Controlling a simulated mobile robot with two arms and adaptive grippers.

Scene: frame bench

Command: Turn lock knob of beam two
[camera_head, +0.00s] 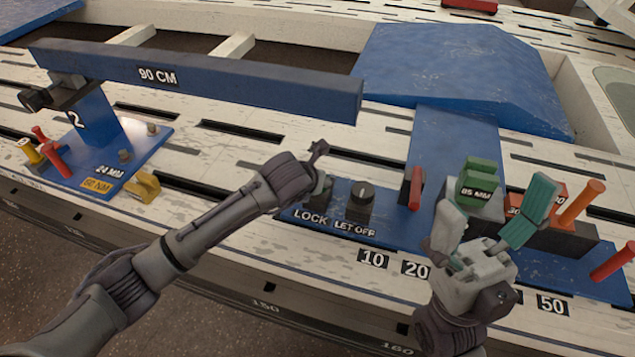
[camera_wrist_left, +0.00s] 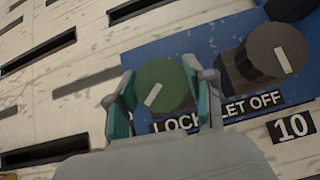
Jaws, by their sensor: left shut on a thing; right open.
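The green lock knob (camera_wrist_left: 165,86) sits above the word LOCK on a blue plate, its white pointer line slanting down to the left. My left gripper (camera_wrist_left: 165,92) is shut on it, one finger on each side. In the head view my left gripper (camera_head: 319,180) covers most of the knob. The dark LET OFF knob (camera_wrist_left: 275,50) stands just right of it and also shows in the head view (camera_head: 360,196). The blue beam (camera_head: 230,83) marked 90 CM rests on the post marked 2 (camera_head: 90,117). My right gripper (camera_head: 493,218) is open and empty.
A red lever (camera_head: 411,188) stands right of the knobs. A green 85 MM block (camera_head: 479,183) and orange pegs (camera_head: 582,203) are near my right gripper. A yellow clip (camera_head: 143,187) lies at the left plate. Slotted white bench top (camera_head: 215,165) is clear between the plates.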

